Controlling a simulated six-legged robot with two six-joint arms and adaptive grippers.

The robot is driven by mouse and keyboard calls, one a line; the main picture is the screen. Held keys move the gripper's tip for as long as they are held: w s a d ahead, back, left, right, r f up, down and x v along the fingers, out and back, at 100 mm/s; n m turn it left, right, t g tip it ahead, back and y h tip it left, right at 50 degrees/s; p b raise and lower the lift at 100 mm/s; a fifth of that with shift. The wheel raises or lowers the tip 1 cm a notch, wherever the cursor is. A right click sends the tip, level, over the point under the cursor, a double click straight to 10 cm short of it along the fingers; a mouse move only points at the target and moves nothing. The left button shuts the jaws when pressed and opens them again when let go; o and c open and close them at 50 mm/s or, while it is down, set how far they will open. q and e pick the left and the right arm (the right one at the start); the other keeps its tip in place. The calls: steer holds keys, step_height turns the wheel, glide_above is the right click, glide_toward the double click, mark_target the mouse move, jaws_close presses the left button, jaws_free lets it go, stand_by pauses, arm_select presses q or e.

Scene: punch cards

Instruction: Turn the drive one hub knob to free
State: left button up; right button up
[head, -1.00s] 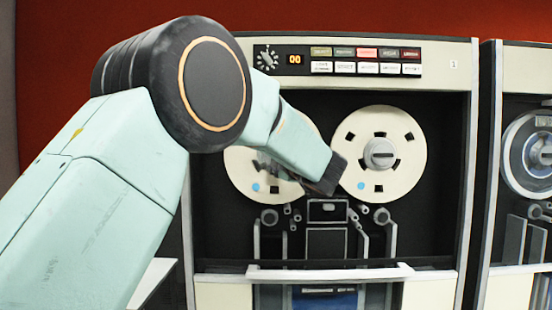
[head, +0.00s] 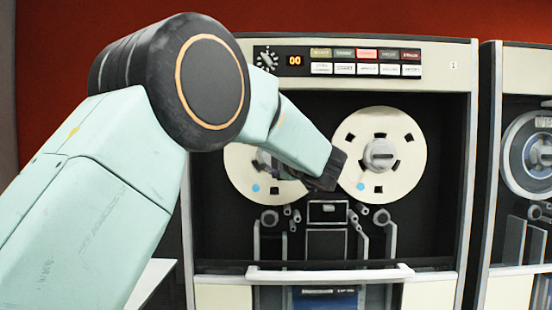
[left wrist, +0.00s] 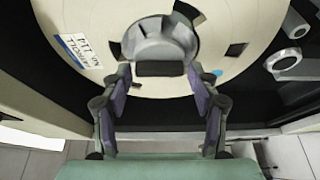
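The drive marked 1 has two cream reels. The left reel (head: 244,182) is partly covered by my left arm in the head view, and most of its hub is hidden. In the left wrist view, the grey hub knob (left wrist: 160,40) has a raised grip bar with a dark end, centred on the cream reel. My left gripper (left wrist: 160,76) is open, its two fingers on either side of the bar's end, with gaps visible. The right reel (head: 350,180) has its own grey hub knob (head: 379,154) in clear view. My right gripper is not in view.
A button panel (head: 365,61) with a small dial (head: 267,60) and a display reading 00 is above the reels. Tape guides and a white bar handle (head: 330,274) are below. A second drive (head: 528,155) stands to the right.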

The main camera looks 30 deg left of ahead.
arm_select(q)
steer(key=shift+o, duration=0.9)
steer(key=v, duration=1.2)
steer(key=shift+d, duration=0.1)
